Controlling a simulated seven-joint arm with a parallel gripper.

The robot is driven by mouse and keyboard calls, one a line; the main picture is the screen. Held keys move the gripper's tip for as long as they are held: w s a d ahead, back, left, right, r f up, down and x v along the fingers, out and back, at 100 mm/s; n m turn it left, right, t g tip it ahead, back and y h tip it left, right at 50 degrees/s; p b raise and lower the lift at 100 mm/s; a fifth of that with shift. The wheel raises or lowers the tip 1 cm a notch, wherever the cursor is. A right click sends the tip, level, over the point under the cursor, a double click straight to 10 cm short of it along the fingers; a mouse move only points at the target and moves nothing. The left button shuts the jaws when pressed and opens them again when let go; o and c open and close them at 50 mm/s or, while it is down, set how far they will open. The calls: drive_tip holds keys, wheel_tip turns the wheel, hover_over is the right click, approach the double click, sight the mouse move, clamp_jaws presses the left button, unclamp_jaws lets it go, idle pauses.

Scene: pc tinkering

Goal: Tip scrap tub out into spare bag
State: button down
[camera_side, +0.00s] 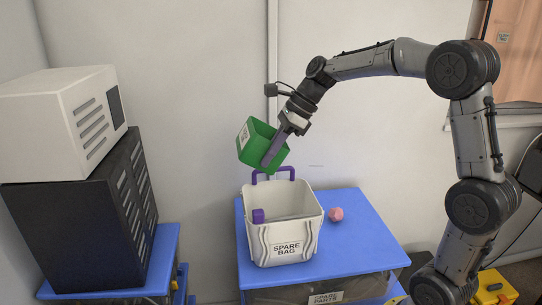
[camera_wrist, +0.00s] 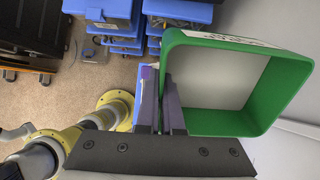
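The green scrap tub (camera_side: 258,148) is held in the air, steeply tilted, above and slightly left of the spare bag. It has a white label on one side. My gripper (camera_side: 271,158) is shut on the tub's wall; the purple fingers (camera_wrist: 160,105) stand at the tub's left wall in the wrist view, where the green tub (camera_wrist: 278,95) fills the right. No loose contents show in the tub. The white spare bag (camera_side: 283,246) stands upright and open on the blue table, its purple handle raised at the back.
A pink lump (camera_side: 336,214) lies on the blue table (camera_side: 365,245) right of the bag. A white case (camera_side: 60,120) sits on a black case (camera_side: 90,220) at left. A wall is close behind. Blue drawer units (camera_wrist: 110,15) show in the wrist view.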

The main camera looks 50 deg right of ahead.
sight(282, 164)
drive_tip(key=t+y, duration=0.1)
drive_tip(key=y, duration=0.1)
drive_tip(key=t+y, duration=0.1)
drive_tip(key=t, duration=0.1)
drive_tip(key=shift+d+f+t+y, duration=0.1)
drive_tip(key=shift+f+t+y, duration=0.2)
drive_tip(key=shift+f+y, duration=0.1)
drive_tip(key=t+y, duration=0.1)
drive_tip(key=f+t+y, duration=0.1)
drive_tip(key=t+y, duration=0.1)
drive_tip(key=y, duration=0.1)
drive_tip(key=shift+s+d+f+t, duration=0.25)
drive_tip(key=shift+s+f+t, duration=0.05)
drive_tip(key=shift+f+t, duration=0.1)
drive_tip(key=y, duration=0.1)
drive_tip(key=t, duration=0.1)
drive_tip(key=t+y, duration=0.1)
drive_tip(key=shift+s+d+r+y, duration=0.2)
drive_tip(key=shift+s+d+y, duration=0.05)
drive_tip(key=shift+d+y, duration=0.1)
drive_tip(key=shift+s+d+r+t+y, duration=0.2)
drive_tip(key=shift+t+y, duration=0.35)
drive_tip(key=shift+s+d+r+t+y, duration=0.15)
drive_tip(key=shift+s+r+t+y, duration=0.05)
drive_tip(key=shift+t+y, duration=0.35)
drive_tip(key=shift+s+d+t+y, duration=0.1)
drive_tip(key=shift+s+t+y, duration=0.05)
drive_tip(key=shift+t+y, duration=0.25)
